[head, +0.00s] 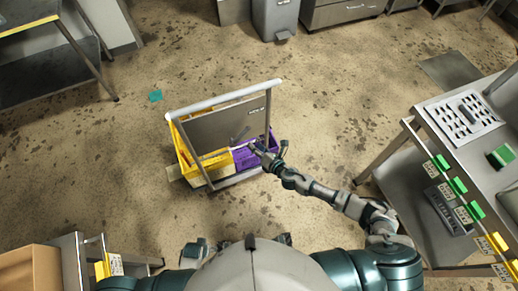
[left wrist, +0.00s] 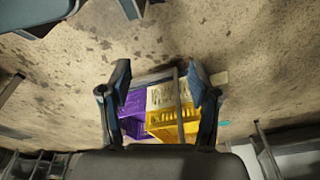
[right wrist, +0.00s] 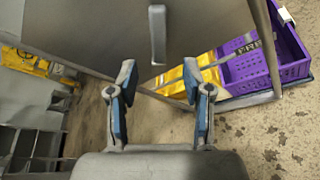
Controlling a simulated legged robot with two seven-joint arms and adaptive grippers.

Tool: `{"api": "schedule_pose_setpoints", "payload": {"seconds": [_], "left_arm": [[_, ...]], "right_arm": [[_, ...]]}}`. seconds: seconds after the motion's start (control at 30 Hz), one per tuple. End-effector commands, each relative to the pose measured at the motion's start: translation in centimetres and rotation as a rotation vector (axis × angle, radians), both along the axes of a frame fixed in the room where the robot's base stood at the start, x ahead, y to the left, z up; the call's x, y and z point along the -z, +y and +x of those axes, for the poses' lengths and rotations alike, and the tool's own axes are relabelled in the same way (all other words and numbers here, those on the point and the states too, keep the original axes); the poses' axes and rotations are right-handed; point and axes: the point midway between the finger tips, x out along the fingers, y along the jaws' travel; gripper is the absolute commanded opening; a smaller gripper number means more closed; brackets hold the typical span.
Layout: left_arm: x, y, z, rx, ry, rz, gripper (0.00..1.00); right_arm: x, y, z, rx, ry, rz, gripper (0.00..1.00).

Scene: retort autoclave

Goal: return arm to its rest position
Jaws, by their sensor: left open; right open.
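My right arm reaches out in the head view, and its gripper (head: 272,152) is at the right side of a wheeled cart, close to the purple crate (head: 246,158). In the right wrist view this gripper (right wrist: 160,80) is open, with nothing between its fingers; the cart's grey panel (right wrist: 100,35) fills the view beyond. My left gripper (left wrist: 160,80) is open and empty in its wrist view, facing the cart's crates from a distance. In the head view the left arm is mostly hidden by my body.
The cart has a white handle bar (head: 222,99) and also carries a yellow crate (head: 188,160). A steel table (head: 440,225) with green items stands at the right. A cardboard box (head: 28,272) is at lower left. Floor around the cart is mostly clear.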

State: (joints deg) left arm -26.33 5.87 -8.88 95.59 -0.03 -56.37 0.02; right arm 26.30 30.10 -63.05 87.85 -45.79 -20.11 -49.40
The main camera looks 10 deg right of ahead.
Motion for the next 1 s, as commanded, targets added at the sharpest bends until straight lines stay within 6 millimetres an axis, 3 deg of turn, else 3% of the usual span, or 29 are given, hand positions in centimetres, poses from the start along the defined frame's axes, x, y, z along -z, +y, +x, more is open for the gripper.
{"api": "schedule_pose_setpoints", "payload": {"seconds": [0.2,0.77,0.87,0.97,1.0], "left_arm": [[0.0,0.0,0.0,0.0,0.0,0.0,0.62],[0.0,0.0,0.1,0.0,0.0,0.001,0.62],[-0.1,0.0,0.2,0.0,-0.004,0.0,0.62],[0.6,0.1,-0.3,0.001,0.002,0.001,0.62],[1.1,0.1,-0.7,0.002,0.009,0.001,0.62]], "right_arm": [[-0.4,-0.7,-1.2,-0.001,0.0,0.0,0.5],[-0.3,-0.7,-1.3,0.009,0.01,0.012,0.5],[0.9,-1.2,-1.7,0.104,0.099,0.113,0.5],[4.3,-3.1,-3.2,0.345,0.308,0.351,0.5],[6.5,-4.5,-4.6,0.488,0.419,0.477,0.5]]}}
